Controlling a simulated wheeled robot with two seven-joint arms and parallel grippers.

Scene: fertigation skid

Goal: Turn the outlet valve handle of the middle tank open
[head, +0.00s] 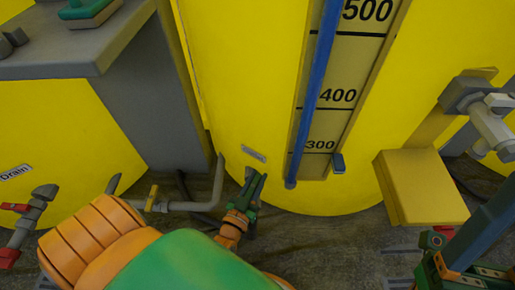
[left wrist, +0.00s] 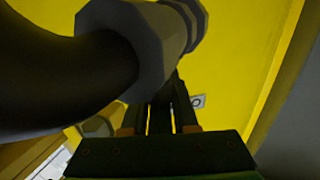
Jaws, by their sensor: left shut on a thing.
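The middle tank (head: 245,90) is large and yellow, with a level scale on its front. My left gripper (head: 250,186) is low at the foot of this tank, by its outlet. It is shut on the outlet valve handle, which the fingers mostly hide. In the left wrist view the two dark fingers (left wrist: 161,115) are close together, just below a grey outlet fitting (left wrist: 130,35) and a thick dark pipe (left wrist: 60,75). The handle's angle cannot be made out. My right gripper (head: 440,255) is at the lower right, away from the tank; its opening is unclear.
A grey pipe with a yellow handle (head: 152,197) runs left of my left gripper. A valve with red handles (head: 15,208) is at the far left. A yellow box (head: 420,187) and a grey fitting (head: 485,110) are at the right. A grey bench (head: 75,50) is upper left.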

